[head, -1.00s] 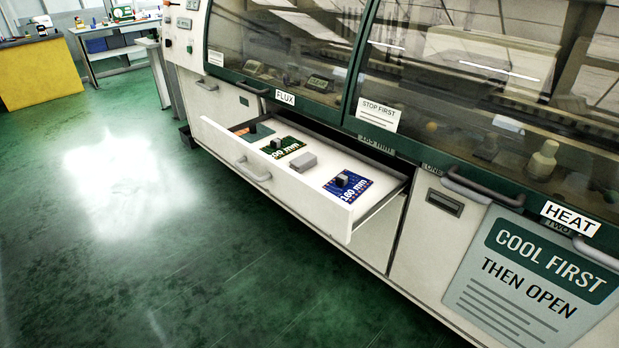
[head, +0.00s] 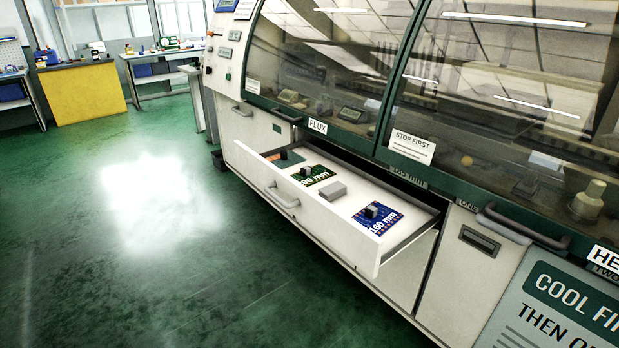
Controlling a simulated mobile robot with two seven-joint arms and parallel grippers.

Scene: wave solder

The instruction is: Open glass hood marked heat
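The glass hood marked HEAT (head: 520,90) fills the upper right of the head view. It is down, with its dark green bottom frame resting along the machine's front. Its white HEAT label (head: 603,257) is cut off by the right edge. A grey bar handle (head: 523,227) sits on the lower frame, left of the label. Behind the glass, a pale knob-like part (head: 588,200) shows. A "STOP FIRST" notice (head: 412,147) is on the glass at the lower left. Neither of my grippers is in view.
An open white drawer (head: 345,247) sticks out below the hoods, holding boards and a grey block. The hood marked FLUX (head: 330,60) is down to the left. A "COOL FIRST THEN OPEN" sign (head: 560,310) is lower right. Green floor (head: 150,250) at left is clear.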

